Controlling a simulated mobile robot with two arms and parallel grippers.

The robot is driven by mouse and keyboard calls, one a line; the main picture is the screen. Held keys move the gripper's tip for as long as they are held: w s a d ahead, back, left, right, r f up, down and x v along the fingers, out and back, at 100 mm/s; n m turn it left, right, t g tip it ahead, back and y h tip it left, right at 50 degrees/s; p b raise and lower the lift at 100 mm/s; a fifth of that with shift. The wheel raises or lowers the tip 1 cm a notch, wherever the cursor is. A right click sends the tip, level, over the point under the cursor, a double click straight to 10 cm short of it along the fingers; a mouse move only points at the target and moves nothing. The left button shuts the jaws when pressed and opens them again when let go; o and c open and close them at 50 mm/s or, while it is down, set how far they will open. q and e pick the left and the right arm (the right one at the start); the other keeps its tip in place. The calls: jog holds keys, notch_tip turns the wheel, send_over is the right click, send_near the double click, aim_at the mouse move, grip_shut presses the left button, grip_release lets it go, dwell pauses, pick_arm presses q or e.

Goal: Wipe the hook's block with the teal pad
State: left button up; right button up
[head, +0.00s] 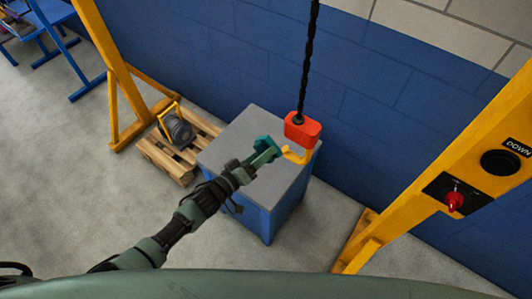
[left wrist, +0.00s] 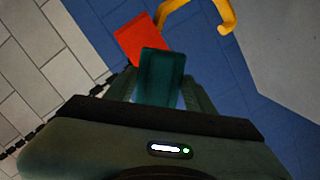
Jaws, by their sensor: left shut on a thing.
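The hook's red block (head: 302,130) hangs on a black chain (head: 308,60) above the grey-topped blue cabinet. The yellow hook (head: 298,156) curves out below the block. My left gripper (head: 262,157) is shut on the teal pad (head: 268,146), to the left of the block. In the left wrist view the teal pad (left wrist: 161,75) stands up between the fingers (left wrist: 160,98). The red block (left wrist: 142,39) shows just beyond the pad and partly behind it there. I cannot tell whether pad and block touch. My right gripper is not in view.
The cabinet (head: 240,136) stands against the blue wall. A wooden pallet (head: 160,155) with a dark, yellow-framed machine (head: 177,129) lies to its left. Yellow frame posts stand at left (head: 108,60) and right (head: 440,170), the right one with a red switch (head: 454,201).

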pick_arm(q)
jog(key=shift+w+a+r+b+x, duration=0.1)
jog(key=shift+b+x, duration=0.25)
jog(key=shift+x, duration=0.55)
jog(key=shift+w+a+r+b+x, duration=0.1)
jog(key=shift+b+x, duration=0.2)
jog(key=shift+x, duration=0.6)
jog(key=shift+w+a+r+b+x, duration=0.1)
jog(key=shift+b+x, duration=0.25)
jog(key=shift+x, duration=0.55)
jog(key=shift+b+x, duration=0.5)
jog(key=shift+x, duration=0.5)
jog(key=shift+r, duration=0.1)
jog(key=shift+d+r, duration=0.1)
jog(key=shift+d, duration=0.25)
jog(key=shift+w+a+r, duration=0.15)
jog(key=shift+w+a, duration=0.05)
jog(key=shift+a, duration=0.1)
